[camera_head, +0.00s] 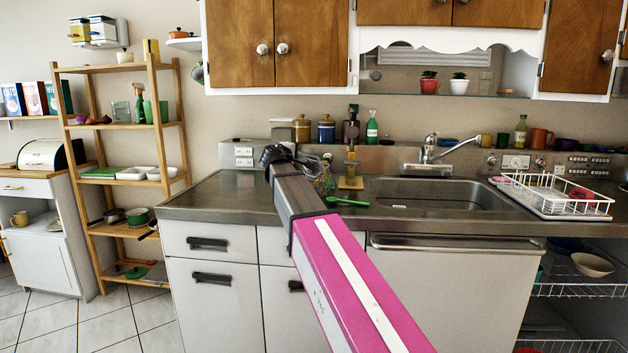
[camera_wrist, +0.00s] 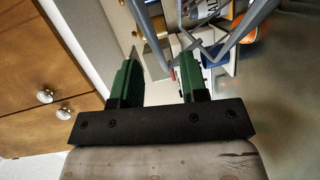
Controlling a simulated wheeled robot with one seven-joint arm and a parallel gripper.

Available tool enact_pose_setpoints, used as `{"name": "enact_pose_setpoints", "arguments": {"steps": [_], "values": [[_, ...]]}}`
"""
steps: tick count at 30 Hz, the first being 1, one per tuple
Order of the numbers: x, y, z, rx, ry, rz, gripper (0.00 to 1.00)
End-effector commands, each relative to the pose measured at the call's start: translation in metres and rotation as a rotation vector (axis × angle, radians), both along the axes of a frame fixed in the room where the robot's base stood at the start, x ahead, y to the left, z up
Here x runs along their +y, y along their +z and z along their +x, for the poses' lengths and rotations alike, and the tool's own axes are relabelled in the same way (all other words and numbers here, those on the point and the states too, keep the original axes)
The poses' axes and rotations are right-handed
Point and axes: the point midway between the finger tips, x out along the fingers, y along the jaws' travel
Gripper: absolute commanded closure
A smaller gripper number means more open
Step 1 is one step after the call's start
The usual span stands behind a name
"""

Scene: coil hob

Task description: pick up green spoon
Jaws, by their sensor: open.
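The green spoon (camera_head: 348,202) lies on the steel counter (camera_head: 235,192), just left of the sink and near its front edge. My gripper (camera_head: 280,152) is at the end of my pink and dark arm, above the back part of the counter, left of the spoon and apart from it. In the wrist view my gripper (camera_wrist: 158,74) shows two green-padded fingers spread apart with nothing held between them. I cannot make out the spoon in the wrist view.
A wire utensil holder (camera_head: 322,180) stands behind the spoon, beside a yellow sponge-like piece (camera_head: 351,183). The sink (camera_head: 435,194) is to the right, with a white dish rack (camera_head: 555,193) beyond. Canisters and bottles line the back ledge. The counter's left part is clear.

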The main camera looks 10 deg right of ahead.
Motion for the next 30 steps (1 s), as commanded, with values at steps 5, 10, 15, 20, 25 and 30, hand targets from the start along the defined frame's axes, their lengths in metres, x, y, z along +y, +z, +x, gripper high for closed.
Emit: {"name": "enact_pose_setpoints", "arguments": {"steps": [5,10,15,20,25,30], "values": [[-0.016,-0.002,0.024,0.0,-0.001,0.0,0.6],[-0.022,-0.003,0.032,-0.001,0.0,0.001,0.6],[-0.022,-0.004,0.031,0.0,0.0,0.0,0.6],[-0.022,-0.004,0.031,0.0,0.0,0.0,1.0],[-0.022,-0.003,0.031,-0.001,0.0,-0.001,1.0],[-0.022,-0.003,0.031,-0.001,0.0,-0.001,1.0]]}}
